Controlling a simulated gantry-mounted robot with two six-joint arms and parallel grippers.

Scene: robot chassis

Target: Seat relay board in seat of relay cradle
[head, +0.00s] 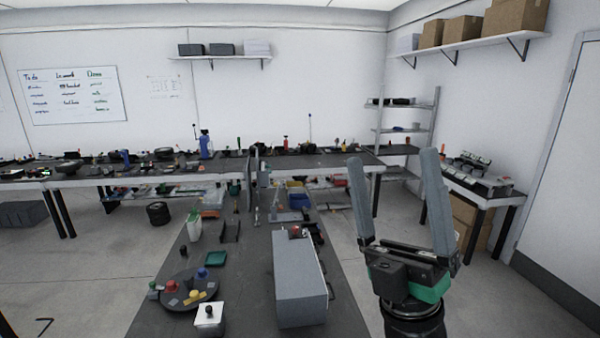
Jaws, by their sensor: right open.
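My right gripper (394,162) is large in the foreground at the right, with its two long grey fingers pointing up and spread apart. It is open and empty, to the right of the dark bench (250,293) and clear of it. I cannot tell for sure which items are the relay board and the relay cradle. A small flat green piece (216,258) lies at the left of the bench, and a dark angled holder (231,232) stands beyond it. My left gripper is not in view.
A long grey box (301,285) stands on the bench's right side. A round dark tray (188,289) with coloured knobs and a white block with a black knob (209,318) stand front left. Upright dark panels (252,183) rise at the far end. The bench's middle strip is clear.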

